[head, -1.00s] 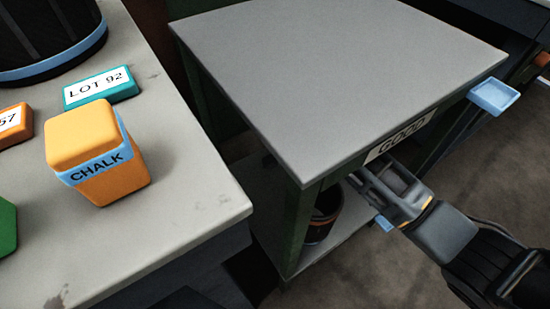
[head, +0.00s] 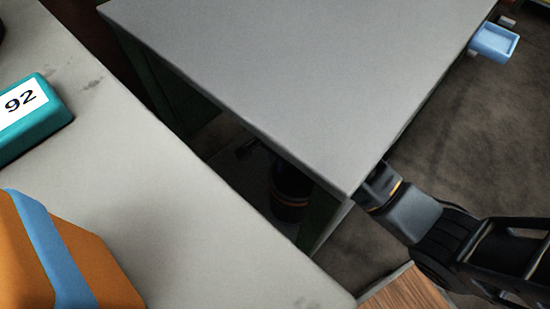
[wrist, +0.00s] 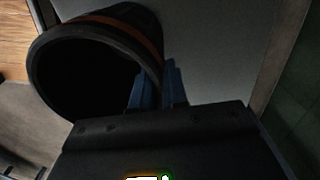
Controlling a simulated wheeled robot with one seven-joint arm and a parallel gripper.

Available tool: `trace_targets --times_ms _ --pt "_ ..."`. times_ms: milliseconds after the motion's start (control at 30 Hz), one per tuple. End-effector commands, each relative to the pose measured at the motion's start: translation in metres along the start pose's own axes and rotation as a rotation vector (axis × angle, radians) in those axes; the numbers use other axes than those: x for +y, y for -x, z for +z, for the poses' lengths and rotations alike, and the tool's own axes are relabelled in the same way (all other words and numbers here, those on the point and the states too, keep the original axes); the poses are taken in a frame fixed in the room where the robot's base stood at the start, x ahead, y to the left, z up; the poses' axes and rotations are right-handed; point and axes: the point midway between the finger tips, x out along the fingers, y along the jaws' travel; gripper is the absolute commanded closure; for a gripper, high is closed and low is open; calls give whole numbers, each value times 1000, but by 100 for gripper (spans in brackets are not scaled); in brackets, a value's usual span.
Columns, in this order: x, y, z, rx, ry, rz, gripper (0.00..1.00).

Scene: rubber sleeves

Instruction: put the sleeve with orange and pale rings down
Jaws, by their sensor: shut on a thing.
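The sleeve (wrist: 92,35) is dark, with an orange ring near its open end; I cannot make out a pale ring. In the wrist view it lies to the left of centre, its mouth facing me. My gripper (wrist: 156,66) is shut on the sleeve's wall at its right side, with the blue fingers close together. In the head view the sleeve (head: 291,187) shows in shadow under the grey table top (head: 300,80), over the lower shelf. I cannot tell whether it touches the shelf. My gripper's fingers are hidden there by the table top.
The table top is bare and lies above my gripper. A pale worktop (head: 150,180) at the left holds an orange block (head: 90,265) with a blue band and a teal label block (head: 30,115). A blue tray (head: 494,42) sticks out at the far right.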

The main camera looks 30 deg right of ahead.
Motion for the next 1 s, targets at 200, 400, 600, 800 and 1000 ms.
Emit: trace_targets --times_ms 200,400,600,800,1000 --pt "0 1 0 1 0 0 100" --pt "0 -2 0 0 0 0 81" --pt "0 -2 0 0 0 0 62" --pt "0 -2 0 0 0 0 61" --pt "0 14 0 0 1 0 61"
